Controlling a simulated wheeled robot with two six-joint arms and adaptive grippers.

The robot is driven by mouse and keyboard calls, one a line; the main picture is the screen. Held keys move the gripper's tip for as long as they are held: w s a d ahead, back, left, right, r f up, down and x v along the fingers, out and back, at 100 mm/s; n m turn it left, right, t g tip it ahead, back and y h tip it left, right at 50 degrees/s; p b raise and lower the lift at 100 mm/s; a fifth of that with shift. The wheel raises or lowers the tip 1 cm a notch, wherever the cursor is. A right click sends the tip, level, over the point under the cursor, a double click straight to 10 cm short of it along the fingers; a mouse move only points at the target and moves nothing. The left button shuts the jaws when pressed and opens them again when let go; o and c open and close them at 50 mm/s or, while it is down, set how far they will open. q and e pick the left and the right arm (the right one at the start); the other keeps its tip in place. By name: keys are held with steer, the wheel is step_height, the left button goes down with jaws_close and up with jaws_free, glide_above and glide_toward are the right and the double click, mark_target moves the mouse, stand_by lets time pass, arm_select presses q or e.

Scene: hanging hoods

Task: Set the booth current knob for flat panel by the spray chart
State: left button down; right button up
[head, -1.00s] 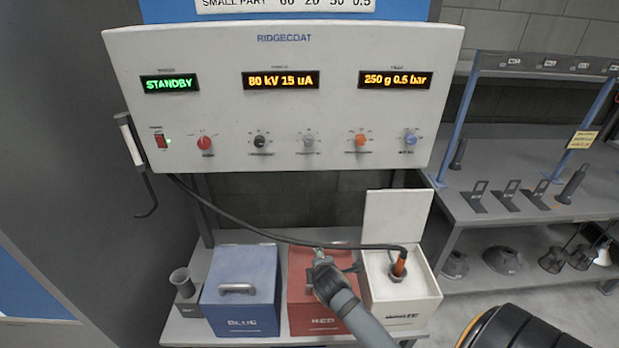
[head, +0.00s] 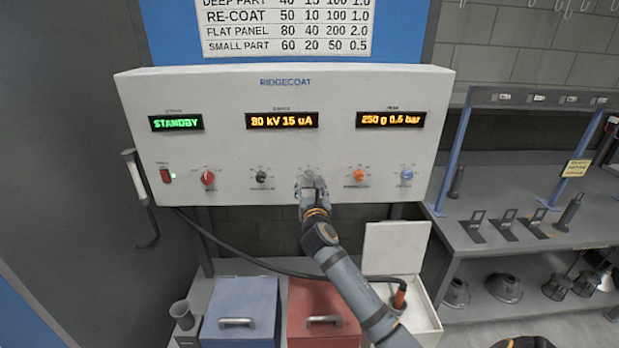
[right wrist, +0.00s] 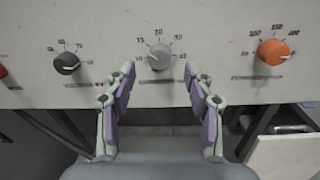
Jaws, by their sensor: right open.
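The grey knob (right wrist: 158,57), with a scale showing 20, 30 and 40, is on the panel in the right wrist view. In the head view my right gripper (head: 311,187) covers most of it. In the right wrist view my right gripper (right wrist: 158,78) is open, its two fingertips left and right of the knob's lower part; contact is not clear. The current readout (head: 282,121) says 80 kV 15 uA. The spray chart (head: 287,27) above has a FLAT PANEL row reading 80, 40, 200, 2.0. My left gripper is out of view.
A black knob (right wrist: 67,63) and an orange knob (right wrist: 273,52) flank the grey one. A red knob (head: 208,177), blue knob (head: 407,174) and red switch (head: 166,175) share the panel. A hose (head: 250,262) hangs below, above the blue box (head: 241,295) and red box (head: 325,290).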

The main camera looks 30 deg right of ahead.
mark_target(309, 178)
steer(key=x, duration=0.4)
steer(key=shift+w+d+p, duration=0.1)
steer(key=shift+p, duration=0.2)
jaws_close()
steer(key=shift+f, duration=0.1)
